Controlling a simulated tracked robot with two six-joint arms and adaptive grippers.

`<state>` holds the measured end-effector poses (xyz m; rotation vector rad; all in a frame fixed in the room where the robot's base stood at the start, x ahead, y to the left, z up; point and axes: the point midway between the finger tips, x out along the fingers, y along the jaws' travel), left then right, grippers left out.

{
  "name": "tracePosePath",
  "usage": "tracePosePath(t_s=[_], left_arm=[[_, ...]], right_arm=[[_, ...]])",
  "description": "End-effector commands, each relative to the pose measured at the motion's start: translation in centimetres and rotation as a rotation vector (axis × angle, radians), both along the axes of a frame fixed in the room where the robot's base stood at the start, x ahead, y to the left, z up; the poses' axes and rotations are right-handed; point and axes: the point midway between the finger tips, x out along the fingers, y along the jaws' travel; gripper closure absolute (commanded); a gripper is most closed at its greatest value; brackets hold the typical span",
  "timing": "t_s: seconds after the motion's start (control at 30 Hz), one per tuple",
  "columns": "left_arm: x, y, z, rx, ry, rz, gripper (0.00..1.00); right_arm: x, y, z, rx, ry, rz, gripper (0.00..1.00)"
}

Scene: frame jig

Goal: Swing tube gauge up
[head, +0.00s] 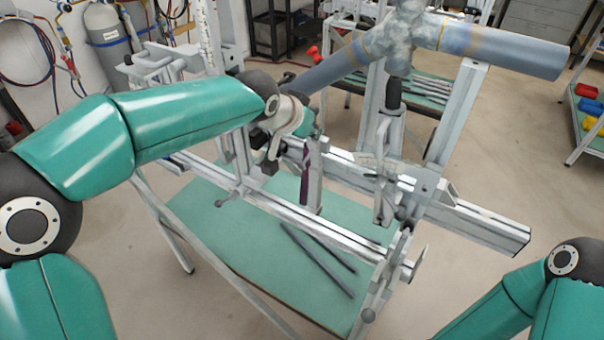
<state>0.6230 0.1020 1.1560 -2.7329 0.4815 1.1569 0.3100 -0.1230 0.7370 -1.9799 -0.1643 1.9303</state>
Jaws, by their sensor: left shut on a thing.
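The frame jig (480,222) is a silver rail structure over a green-topped table. Grey-blue tubes (510,52) with a lumpy, weld-like joint sit on its upright posts at the top right. My left gripper (272,152) is at the jig's rear rail, left of the middle. It is shut on a part there, which I take to be the tube gauge; gripper and rail hide most of it. A narrow upright silver plate (314,172) with a dark purple strip stands just right of the gripper. My right arm shows at the lower right; its gripper is out of the frame.
Dark rods (318,262) lie on the green tabletop (222,222) below the rails. A grey gas cylinder (107,38) and hoses stand at the back left. A shelf with coloured bins (588,106) is at the right edge. Floor right of the jig is clear.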

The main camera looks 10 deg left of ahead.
Motion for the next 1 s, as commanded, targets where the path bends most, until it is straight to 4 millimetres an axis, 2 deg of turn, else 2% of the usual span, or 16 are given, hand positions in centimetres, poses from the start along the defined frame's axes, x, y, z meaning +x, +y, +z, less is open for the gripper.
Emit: tracePosePath(t_s=[0.03,0.13,0.57,1.0], left_arm=[[0.4,-0.1,0.6,-0.002,-0.007,0.001,1.00],[0.9,-0.3,0.6,-0.001,-0.006,0.001,1.00],[1.1,-0.3,0.7,-0.002,-0.008,0.001,1.00],[3.2,-1.1,1.0,-0.003,-0.008,0.001,1.00]], right_arm=[[0.0,0.0,0.6,0.000,0.000,0.000,0.60],[0.0,0.0,0.8,0.000,0.000,0.000,0.60],[0.0,0.0,0.9,0.000,0.000,0.000,0.60],[0.0,0.0,2.5,0.000,0.000,0.000,0.60]])
